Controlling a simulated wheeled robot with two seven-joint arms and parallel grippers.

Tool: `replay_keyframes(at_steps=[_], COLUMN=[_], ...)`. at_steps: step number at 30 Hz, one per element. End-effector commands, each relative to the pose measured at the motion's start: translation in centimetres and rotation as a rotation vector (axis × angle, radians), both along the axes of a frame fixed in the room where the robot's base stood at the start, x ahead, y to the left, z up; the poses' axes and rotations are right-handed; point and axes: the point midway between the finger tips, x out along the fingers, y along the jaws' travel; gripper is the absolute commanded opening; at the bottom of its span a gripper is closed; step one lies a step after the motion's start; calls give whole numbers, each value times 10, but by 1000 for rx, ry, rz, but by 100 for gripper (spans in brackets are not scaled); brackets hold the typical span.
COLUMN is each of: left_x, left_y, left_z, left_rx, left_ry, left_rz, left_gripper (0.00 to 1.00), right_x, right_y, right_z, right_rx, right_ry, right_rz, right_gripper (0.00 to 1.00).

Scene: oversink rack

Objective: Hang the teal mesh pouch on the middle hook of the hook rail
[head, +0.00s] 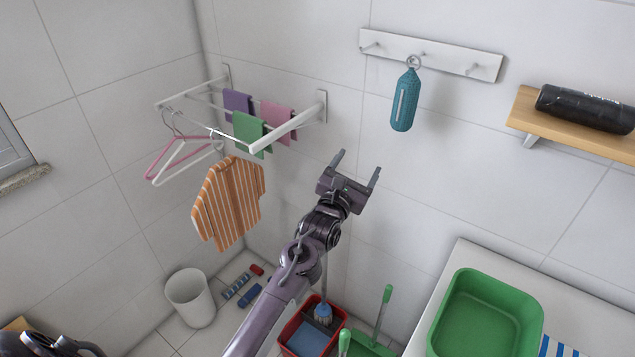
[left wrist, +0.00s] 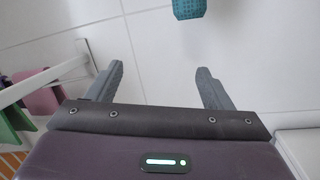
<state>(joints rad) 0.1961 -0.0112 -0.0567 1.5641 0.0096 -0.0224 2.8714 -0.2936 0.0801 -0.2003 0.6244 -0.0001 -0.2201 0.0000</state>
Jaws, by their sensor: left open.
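The teal mesh pouch (head: 405,101) hangs by its ring (head: 413,62) at the middle hook (head: 423,55) of the white hook rail (head: 440,57) on the back wall. The outer two hooks are bare. The pouch's lower end also shows at the top of the left wrist view (left wrist: 188,9). My left gripper (head: 358,163) is open and empty, below and left of the pouch, apart from it. Its two fingers show with only wall between them in the left wrist view (left wrist: 160,85). My right gripper is not in view.
A wall drying rack (head: 285,128) with cloths, hangers and an orange striped shirt (head: 230,203) is left of my gripper. A wooden shelf (head: 522,112) with a black cylinder (head: 585,108) is at right. A green basin (head: 485,318) sits on the counter. The wall below the rail is clear.

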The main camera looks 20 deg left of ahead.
Motion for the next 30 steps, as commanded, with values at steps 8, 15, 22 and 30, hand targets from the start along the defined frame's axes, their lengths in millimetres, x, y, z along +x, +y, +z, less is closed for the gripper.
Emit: replay_keyframes(at_steps=[8, 15, 22, 30], left_x=[26, 44, 58, 66], left_y=[32, 63, 96, 119], left_z=[-40, -72, -99, -120], left_rx=[15, 25, 35, 46], left_ry=[59, 113, 169, 221], left_rz=[18, 31, 37, 21], left_gripper=[74, 74, 74, 74], right_x=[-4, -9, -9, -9], right_y=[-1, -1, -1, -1], right_z=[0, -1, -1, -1], right_rx=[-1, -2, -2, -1], right_ry=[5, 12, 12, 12], right_rz=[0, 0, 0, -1], right_gripper=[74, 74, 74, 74])
